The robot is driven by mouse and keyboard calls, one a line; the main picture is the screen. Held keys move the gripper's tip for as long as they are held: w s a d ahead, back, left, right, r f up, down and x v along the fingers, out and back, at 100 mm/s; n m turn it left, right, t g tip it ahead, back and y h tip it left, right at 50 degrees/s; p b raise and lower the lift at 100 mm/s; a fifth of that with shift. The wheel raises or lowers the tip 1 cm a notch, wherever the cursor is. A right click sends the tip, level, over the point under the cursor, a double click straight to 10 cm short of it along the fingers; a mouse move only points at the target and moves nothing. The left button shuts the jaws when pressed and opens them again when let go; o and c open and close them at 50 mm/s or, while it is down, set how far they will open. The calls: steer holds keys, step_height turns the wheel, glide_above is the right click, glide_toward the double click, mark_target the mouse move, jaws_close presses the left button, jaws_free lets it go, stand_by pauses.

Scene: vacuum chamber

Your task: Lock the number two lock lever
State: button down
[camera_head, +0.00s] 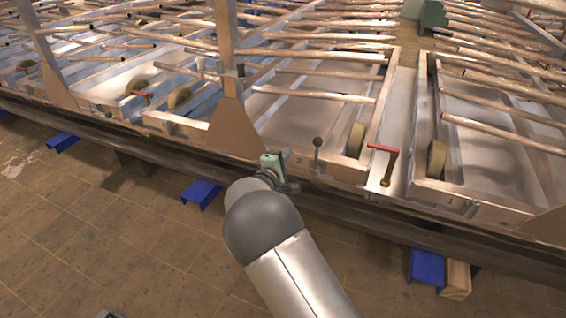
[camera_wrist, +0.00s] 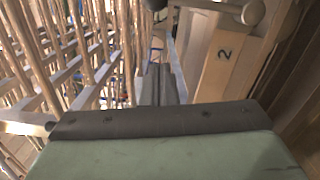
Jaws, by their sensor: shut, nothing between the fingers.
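A lever with a dark ball knob (camera_head: 317,142) stands upright on the front rail of the metal frame, right of my gripper (camera_head: 285,158). A gap shows between the two in the head view. In the wrist view a plate marked "2" (camera_wrist: 224,54) lies right of my gripper (camera_wrist: 157,75), whose dark fingers are together and empty. A dark ball (camera_wrist: 153,4) shows partly at the top edge, beyond the fingertips; it looks like the lever's knob. The lever's base is hard to make out.
Long metal rods (camera_head: 320,55) fill the racks behind. An upright post with a flared foot (camera_head: 232,125) rises behind and left of my gripper. The tiled floor (camera_head: 100,225) in front is mostly clear, with blue supports (camera_head: 201,194).

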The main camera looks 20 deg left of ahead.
mark_target(316, 157)
steer(key=w+d+b, duration=0.1)
steer(key=w+d, duration=0.3)
steer(key=w, duration=0.1)
steer(key=shift+w+r, duration=0.15)
steer(key=shift+r, duration=0.25)
